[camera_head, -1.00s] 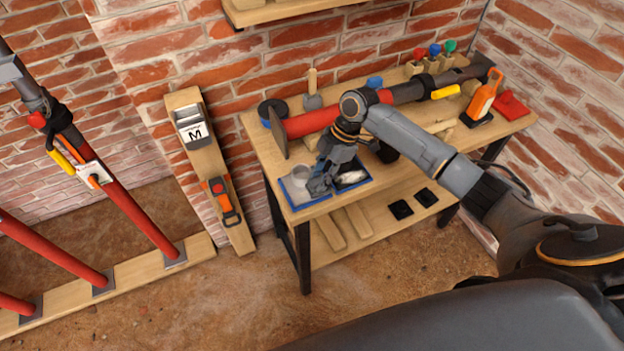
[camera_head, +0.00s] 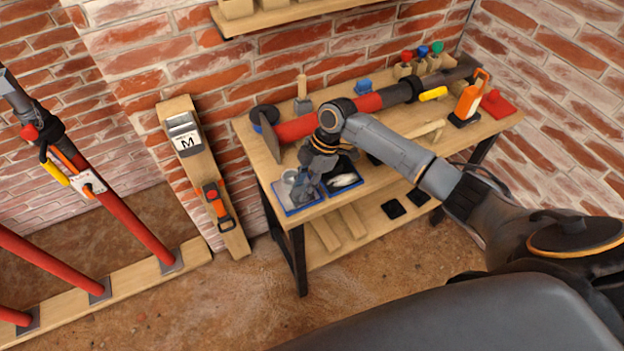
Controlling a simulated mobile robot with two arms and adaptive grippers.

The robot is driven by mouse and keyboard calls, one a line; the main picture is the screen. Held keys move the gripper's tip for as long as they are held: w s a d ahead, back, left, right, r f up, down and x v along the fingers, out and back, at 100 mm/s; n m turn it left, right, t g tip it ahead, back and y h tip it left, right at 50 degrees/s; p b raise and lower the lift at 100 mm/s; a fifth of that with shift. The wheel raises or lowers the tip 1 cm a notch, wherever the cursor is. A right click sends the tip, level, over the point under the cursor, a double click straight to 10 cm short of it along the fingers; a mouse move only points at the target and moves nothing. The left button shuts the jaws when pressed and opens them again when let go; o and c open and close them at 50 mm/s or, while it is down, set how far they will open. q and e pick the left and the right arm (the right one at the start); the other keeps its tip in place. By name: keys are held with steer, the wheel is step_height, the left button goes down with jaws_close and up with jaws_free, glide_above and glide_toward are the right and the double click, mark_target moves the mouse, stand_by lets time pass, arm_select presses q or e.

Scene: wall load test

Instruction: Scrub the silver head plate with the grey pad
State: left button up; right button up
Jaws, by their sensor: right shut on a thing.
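A long red-and-black prop lies along the bench top. Its head plate (camera_head: 270,138) stands on edge at the prop's left end, its face looking brownish in this light. My right gripper (camera_head: 306,190) reaches down over the left compartment of the blue-edged tray (camera_head: 301,211) at the bench's front left corner. It is shut on a small grey thing, apparently the grey pad, which the fingers mostly hide. The gripper is apart from the head plate, in front of it and to its right. My left gripper is not in view.
A small grey round container (camera_head: 289,178) stands in the tray beside the gripper. The tray's right compartment holds a pale item (camera_head: 344,181). An orange bottle (camera_head: 471,99) and a red item (camera_head: 497,105) are at the bench's right. A wooden post (camera_head: 193,150) stands left of the bench.

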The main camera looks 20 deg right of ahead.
mark_target(289, 204)
steer(key=shift+a+p, duration=0.3)
steer(key=shift+a, duration=0.8)
steer(key=shift+a+f, duration=0.1)
steer(key=shift+a, duration=1.1)
steer(key=shift+d, duration=0.1)
step_height(289, 204, up, 6)
steer(key=p, duration=0.6)
step_height(289, 204, up, 3)
steer(key=p, duration=0.3)
steer(key=shift+f, duration=0.15)
